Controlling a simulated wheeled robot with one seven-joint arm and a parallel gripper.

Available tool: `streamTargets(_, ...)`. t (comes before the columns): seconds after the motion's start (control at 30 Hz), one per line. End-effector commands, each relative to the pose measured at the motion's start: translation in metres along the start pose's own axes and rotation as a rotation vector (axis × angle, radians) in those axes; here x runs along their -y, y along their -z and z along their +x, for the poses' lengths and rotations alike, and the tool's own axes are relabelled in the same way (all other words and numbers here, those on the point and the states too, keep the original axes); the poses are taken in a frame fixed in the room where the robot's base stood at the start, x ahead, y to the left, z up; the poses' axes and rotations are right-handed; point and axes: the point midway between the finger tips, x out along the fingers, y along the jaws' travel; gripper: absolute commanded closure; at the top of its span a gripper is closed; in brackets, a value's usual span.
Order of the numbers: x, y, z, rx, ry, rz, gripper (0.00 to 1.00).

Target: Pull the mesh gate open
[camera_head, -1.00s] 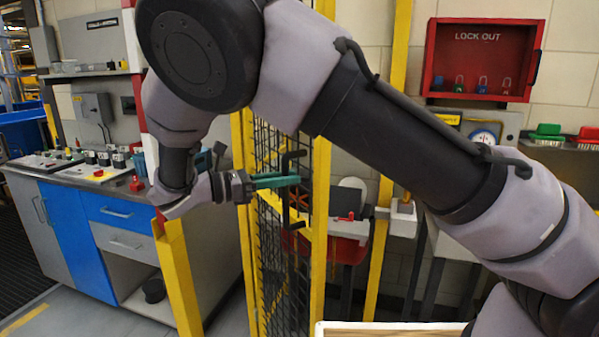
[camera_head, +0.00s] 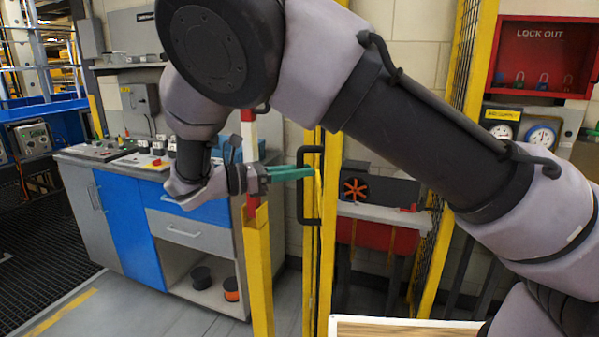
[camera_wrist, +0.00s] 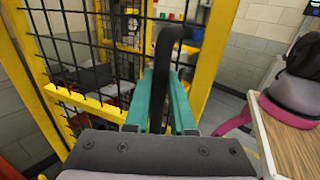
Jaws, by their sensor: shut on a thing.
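The mesh gate has a yellow frame and black wire mesh. In the head view its yellow frame (camera_head: 312,250) shows almost edge-on, in the middle. Its black upright handle (camera_head: 301,212) stands out to the left of that frame. My gripper (camera_head: 308,171) reaches it from the left with teal fingers. In the wrist view the gate's mesh (camera_wrist: 65,50) fills the left, and the black handle (camera_wrist: 166,45) rises between the teal fingers of my gripper (camera_wrist: 164,82), which are shut on it. The exact contact on the handle is partly hidden by the fingers.
A yellow post (camera_head: 258,265) stands left of the gate, in front of a blue and grey cabinet (camera_head: 125,215). A wooden-topped surface (camera_head: 395,329) is at the bottom edge. A red lockout box (camera_head: 545,57) hangs on the right wall. Some floor is clear by the cabinet.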

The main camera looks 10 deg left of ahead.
Motion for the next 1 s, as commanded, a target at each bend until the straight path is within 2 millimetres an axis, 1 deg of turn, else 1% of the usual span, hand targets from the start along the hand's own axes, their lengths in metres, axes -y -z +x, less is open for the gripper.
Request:
streamTargets(0.3,0.0,-0.001,0.0,0.0,-0.001,0.001,1.0)
streamTargets(0.33,-0.001,-0.001,0.0,0.0,-0.001,0.001,0.7)
streamTargets(0.4,-0.001,-0.001,0.0,0.0,-0.001,0.001,0.48)
streamTargets(0.67,0.0,0.0,0.0,0.0,-0.001,0.0,0.48)
streamTargets(0.77,-0.001,0.0,-0.003,0.001,-0.001,0.002,0.48)
streamTargets(0.87,-0.001,0.0,-0.014,0.002,-0.004,0.001,0.48)
streamTargets(1.0,-0.001,0.001,-0.041,0.002,-0.005,0.003,0.48)
